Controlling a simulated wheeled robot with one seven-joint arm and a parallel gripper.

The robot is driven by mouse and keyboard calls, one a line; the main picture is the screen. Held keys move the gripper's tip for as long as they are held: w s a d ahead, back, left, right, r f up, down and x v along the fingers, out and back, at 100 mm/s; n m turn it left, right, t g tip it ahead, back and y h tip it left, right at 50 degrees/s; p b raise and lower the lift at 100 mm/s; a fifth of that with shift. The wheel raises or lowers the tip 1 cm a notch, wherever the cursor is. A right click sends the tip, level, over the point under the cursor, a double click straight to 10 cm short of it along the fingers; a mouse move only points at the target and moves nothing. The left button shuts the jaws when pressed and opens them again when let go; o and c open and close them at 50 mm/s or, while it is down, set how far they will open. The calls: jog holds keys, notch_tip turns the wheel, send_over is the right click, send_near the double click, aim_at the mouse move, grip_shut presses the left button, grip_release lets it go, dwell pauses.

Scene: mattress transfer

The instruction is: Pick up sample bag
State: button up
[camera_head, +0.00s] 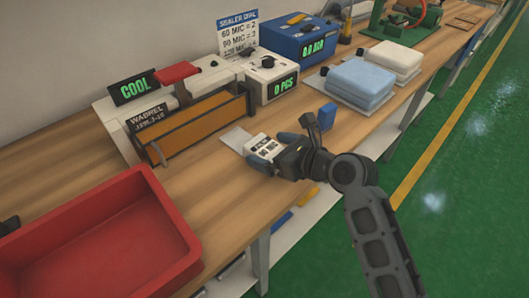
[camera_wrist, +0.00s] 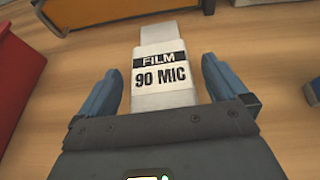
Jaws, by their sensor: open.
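A white sample bag (camera_wrist: 165,98) with a label reading "FILM 90 MIC" lies on the wooden table in the wrist view. It also shows in the head view (camera_head: 264,145), in front of the sealer. My gripper (camera_wrist: 158,78) is open, with one blue finger on each side of the bag and a gap of table showing beside it. In the head view my gripper (camera_head: 274,151) reaches in from the right, low over the table. The near end of the bag is hidden behind my gripper body in the wrist view.
A sealer with a "COOL" display (camera_head: 134,88) and orange front stands behind the bag. A red tray (camera_head: 150,232) is at the left. A small blue block (camera_head: 327,115), a blue folded stack (camera_head: 358,80) and a white one (camera_head: 394,58) lie to the right. A "0 PCS" scale (camera_head: 268,76) stands behind.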

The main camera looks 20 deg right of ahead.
jog(key=shift+x, duration=1.25)
jog(key=shift+s, duration=0.1)
jog(key=shift+c, duration=0.4)
jog(key=c, duration=1)
